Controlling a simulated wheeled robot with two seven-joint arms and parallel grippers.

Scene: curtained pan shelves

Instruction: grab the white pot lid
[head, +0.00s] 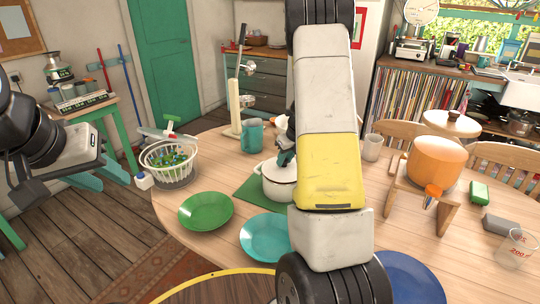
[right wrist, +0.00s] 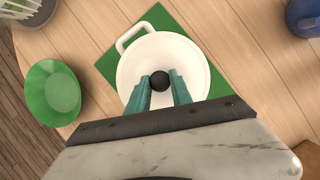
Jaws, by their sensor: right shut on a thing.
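The white pot (head: 279,189) stands on a green mat on the round wooden table, partly hidden by my right arm in the head view. Its white lid (right wrist: 187,50) has a round black knob (right wrist: 159,80). My right gripper (right wrist: 160,82) is over the lid, its teal fingers shut on the knob from both sides. In the head view my right gripper (head: 286,156) is mostly behind my arm. The lid appears to sit on the pot; I cannot tell any gap. My left gripper (head: 108,179) is off at the left, away from the table, its teal fingers apart and empty.
A green plate (head: 205,211) and a teal plate (head: 266,238) lie in front of the pot. A teal mug (head: 252,136) stands behind it. A white basket (head: 169,170) is at the left edge. An orange pot (head: 436,161) stands on a wooden stand at right.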

